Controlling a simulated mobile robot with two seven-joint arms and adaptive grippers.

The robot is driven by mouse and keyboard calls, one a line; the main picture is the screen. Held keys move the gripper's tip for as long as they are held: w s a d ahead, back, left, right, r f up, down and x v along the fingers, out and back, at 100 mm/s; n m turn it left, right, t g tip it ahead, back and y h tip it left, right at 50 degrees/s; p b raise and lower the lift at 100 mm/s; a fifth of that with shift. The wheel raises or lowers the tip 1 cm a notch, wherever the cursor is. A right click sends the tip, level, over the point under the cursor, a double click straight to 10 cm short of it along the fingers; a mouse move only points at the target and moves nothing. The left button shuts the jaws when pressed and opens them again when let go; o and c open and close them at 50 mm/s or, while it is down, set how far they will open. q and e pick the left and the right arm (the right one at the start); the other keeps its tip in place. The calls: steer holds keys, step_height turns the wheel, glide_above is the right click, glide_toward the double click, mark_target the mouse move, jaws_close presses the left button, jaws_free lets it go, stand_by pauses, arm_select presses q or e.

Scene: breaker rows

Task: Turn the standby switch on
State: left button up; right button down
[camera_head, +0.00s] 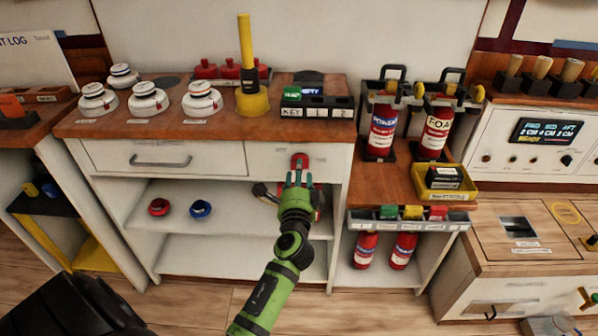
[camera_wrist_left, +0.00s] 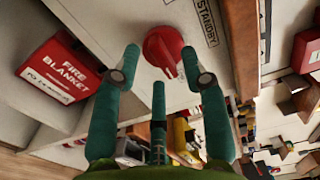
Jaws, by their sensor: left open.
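The standby switch is a round red rotary knob (camera_wrist_left: 163,48) on a white panel, with a STANDBY label (camera_wrist_left: 205,22) beside it in the left wrist view. In the head view the red knob (camera_head: 299,160) shows on the white cabinet front, just above the gripper tips. My left gripper (camera_head: 298,178) is green and open, with its fingers pointing at the knob. In the left wrist view its two outer fingertips (camera_wrist_left: 161,60) stand on either side of the knob's lower part. I cannot tell whether they touch it. My right gripper is not in view.
A red fire blanket box (camera_wrist_left: 62,68) is close to the left finger in the wrist view. The wooden countertop (camera_head: 225,124) overhangs above the knob and holds a yellow post (camera_head: 246,65). Red extinguishers (camera_head: 382,130) stand to the right. Open shelves (camera_head: 200,245) lie below.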

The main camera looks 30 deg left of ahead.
arm_select(q)
steer(key=v, duration=1)
steer(key=shift+s, duration=0.25)
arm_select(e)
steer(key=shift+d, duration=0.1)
